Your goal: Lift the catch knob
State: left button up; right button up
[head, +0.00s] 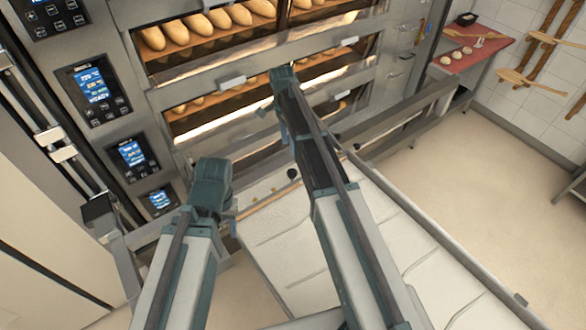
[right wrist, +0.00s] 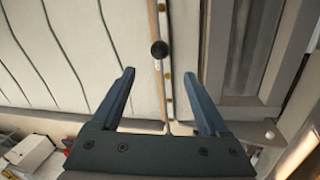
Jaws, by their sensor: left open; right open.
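The catch knob (right wrist: 158,49) is a small black ball on a thin pale stem. In the right wrist view it lies ahead of my right gripper (right wrist: 158,74), between the lines of its two fingers and apart from them.
The deck oven (head: 215,85) stands behind, with loaves behind its glass and lit control panels at left. The loader's pale canvas bed (head: 345,235) stretches to the lower right, with a metal side rail (head: 430,235). A red board (head: 470,50) with dough sits at the far right.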

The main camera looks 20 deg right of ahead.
aim_at(292, 169)
jog(key=shift+s+f, duration=0.1)
jog(key=shift+f, duration=0.05)
jog(key=f+b, duration=0.4)
jog(key=s+f+b, duration=0.1)
jog(key=f+b, duration=0.4)
jog(key=s+f+b, duration=0.1)
jog(key=f+b, duration=0.3)
jog(key=shift+s+d+f, duration=0.15)
jog(key=shift+s+d, duration=0.05)
jog(key=shift+s, duration=0.05)
grip_shut()
dwell(1.1)
